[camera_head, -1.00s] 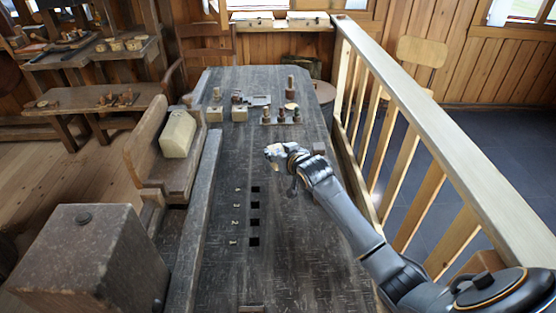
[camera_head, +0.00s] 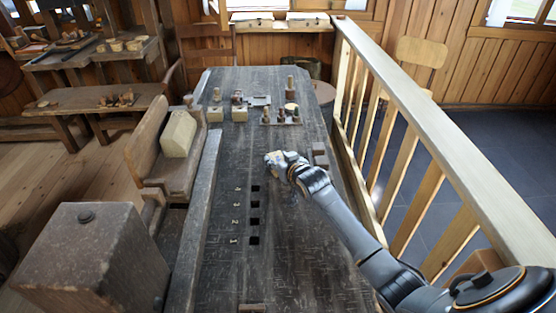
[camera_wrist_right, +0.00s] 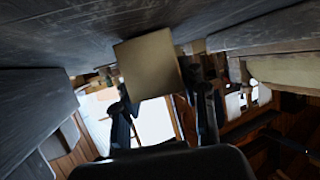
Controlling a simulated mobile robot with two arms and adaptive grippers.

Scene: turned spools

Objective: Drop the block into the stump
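My right gripper (camera_head: 273,158) is low over the middle of the workbench, above and right of the numbered holes. In the right wrist view a plain tan block (camera_wrist_right: 150,65) sits between the two dark fingers of my right gripper (camera_wrist_right: 166,108), which look closed on it. The block is only a small pale patch at the fingertips in the head view. I cannot tell for certain which thing is the stump. A small dark wooden piece (camera_head: 320,156) stands right of the gripper, partly beside the arm. My left gripper is not in view.
The dark workbench (camera_head: 222,262) has several numbered square holes (camera_head: 254,221). Small wooden blocks (camera_head: 240,114) and a rack of spools (camera_head: 281,117) stand at its far end. A wooden railing (camera_head: 440,150) runs along the right. The near bench top is mostly clear.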

